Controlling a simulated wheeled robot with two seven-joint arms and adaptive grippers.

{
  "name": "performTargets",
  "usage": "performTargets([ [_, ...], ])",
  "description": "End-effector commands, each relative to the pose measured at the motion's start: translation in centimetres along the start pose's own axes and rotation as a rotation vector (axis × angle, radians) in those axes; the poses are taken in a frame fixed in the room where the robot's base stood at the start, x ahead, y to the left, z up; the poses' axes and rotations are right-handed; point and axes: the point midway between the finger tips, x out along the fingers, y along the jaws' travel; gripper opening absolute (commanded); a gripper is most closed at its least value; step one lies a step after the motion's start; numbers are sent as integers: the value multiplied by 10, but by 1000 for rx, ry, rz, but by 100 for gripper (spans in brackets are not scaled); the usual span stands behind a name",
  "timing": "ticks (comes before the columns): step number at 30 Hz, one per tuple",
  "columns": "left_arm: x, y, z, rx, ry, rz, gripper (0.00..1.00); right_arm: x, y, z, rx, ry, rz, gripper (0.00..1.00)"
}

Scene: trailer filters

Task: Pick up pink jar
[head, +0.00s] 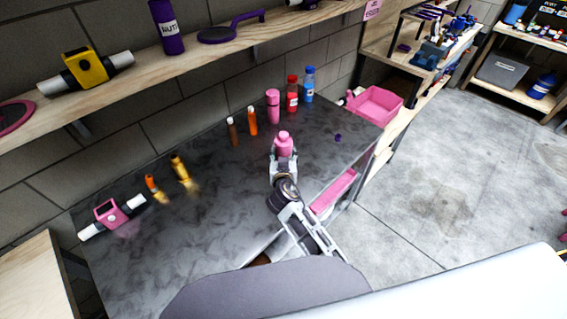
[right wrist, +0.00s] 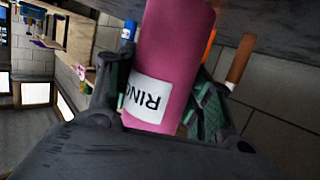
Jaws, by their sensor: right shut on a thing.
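The pink jar (head: 284,142) is at the middle of the dark workbench (head: 230,205) in the head view. My right gripper (head: 284,157) is shut on it, with fingers on both sides. In the right wrist view the jar (right wrist: 172,60) fills the space between the fingers of my right gripper (right wrist: 160,105) and shows a white label. Whether the jar touches the benchtop I cannot tell. A second pink bottle (head: 273,106) stands farther back. My left gripper is not in view.
Red (head: 292,94) and blue (head: 308,85) bottles stand at the back. Orange (head: 252,121) and brown (head: 233,132) tubes stand left of the jar. A pink bin (head: 375,104) sits at the bench's right.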

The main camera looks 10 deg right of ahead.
Motion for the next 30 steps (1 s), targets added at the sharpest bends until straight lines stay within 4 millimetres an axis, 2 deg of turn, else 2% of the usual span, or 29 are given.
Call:
performTargets([
  [3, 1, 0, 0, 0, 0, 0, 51, -4, 0, -14, 3, 1, 1, 26],
  [9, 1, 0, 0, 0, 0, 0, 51, -8, 0, -25, 1, 0, 0, 26],
  [30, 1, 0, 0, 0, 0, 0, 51, -9, 2, -24, -1, 0, -1, 26],
])
